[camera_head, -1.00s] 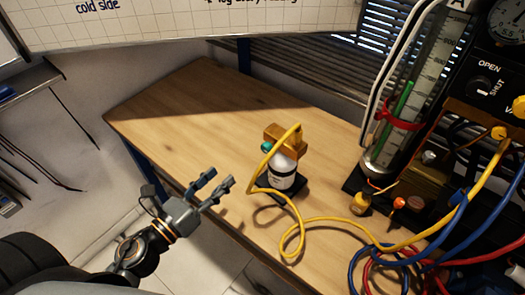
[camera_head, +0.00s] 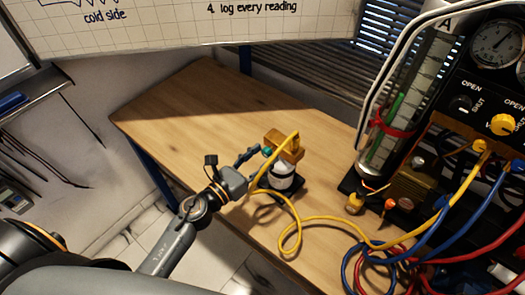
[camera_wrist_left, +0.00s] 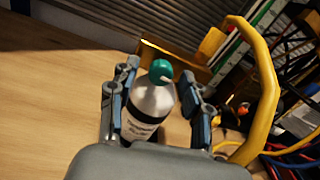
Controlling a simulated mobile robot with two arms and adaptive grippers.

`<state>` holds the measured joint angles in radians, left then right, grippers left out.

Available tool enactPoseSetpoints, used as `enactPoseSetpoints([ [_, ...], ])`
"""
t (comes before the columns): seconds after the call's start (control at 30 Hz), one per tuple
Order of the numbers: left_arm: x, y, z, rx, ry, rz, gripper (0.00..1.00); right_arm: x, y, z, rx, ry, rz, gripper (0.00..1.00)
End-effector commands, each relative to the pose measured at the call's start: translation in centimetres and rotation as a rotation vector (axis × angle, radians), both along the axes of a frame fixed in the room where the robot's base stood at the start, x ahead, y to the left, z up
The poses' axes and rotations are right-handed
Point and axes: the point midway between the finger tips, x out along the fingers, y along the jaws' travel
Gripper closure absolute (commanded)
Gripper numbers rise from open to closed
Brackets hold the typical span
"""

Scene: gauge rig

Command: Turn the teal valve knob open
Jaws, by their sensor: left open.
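The teal valve knob (camera_head: 267,151) sits on the side of a brass block (camera_head: 285,145) atop a small white bottle (camera_head: 282,178). In the left wrist view the teal knob (camera_wrist_left: 160,71) shows above the white bottle (camera_wrist_left: 150,108), with a pale mark on it. My left gripper (camera_head: 258,163) is open at the left of the bottle, close to the knob. In the left wrist view my left gripper's fingers (camera_wrist_left: 160,92) stand on either side of the bottle and knob, with gaps visible. My right gripper is not in view.
A yellow hose (camera_head: 318,222) runs from the brass block across the wooden table (camera_head: 180,110) to the gauge rig (camera_head: 480,90). In the left wrist view the yellow hose (camera_wrist_left: 265,85) arches close to the right finger. Blue and red hoses (camera_head: 375,265) coil at the front right.

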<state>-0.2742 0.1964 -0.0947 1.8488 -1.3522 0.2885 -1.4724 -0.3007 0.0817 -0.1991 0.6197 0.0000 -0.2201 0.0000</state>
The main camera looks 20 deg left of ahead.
Motion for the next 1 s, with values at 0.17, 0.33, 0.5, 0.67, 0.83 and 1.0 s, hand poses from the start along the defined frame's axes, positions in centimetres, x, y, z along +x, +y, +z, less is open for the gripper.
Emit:
enactPoseSetpoints([
  [0.17, 0.48, -0.26, -0.04, 0.0, 0.001, -0.001, 0.51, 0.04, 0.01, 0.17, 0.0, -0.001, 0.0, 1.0],
  [0.33, 0.47, -0.26, -0.05, 0.0, 0.0, -0.001, 0.51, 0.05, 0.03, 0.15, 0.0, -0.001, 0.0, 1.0],
  [0.5, 0.46, -0.25, -0.03, -0.001, 0.0, -0.001, 0.82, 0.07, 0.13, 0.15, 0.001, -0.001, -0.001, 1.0],
  [0.67, 0.46, -0.25, -0.03, -0.001, 0.0, -0.001, 1.0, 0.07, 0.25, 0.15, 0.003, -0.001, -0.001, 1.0],
  [0.83, 0.45, -0.24, -0.01, -0.01, 0.004, -0.001, 1.0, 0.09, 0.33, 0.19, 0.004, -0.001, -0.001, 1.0],
  [1.0, 0.45, -0.26, 0.04, -0.055, 0.025, -0.001, 1.0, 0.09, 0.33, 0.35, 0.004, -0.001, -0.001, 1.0],
])
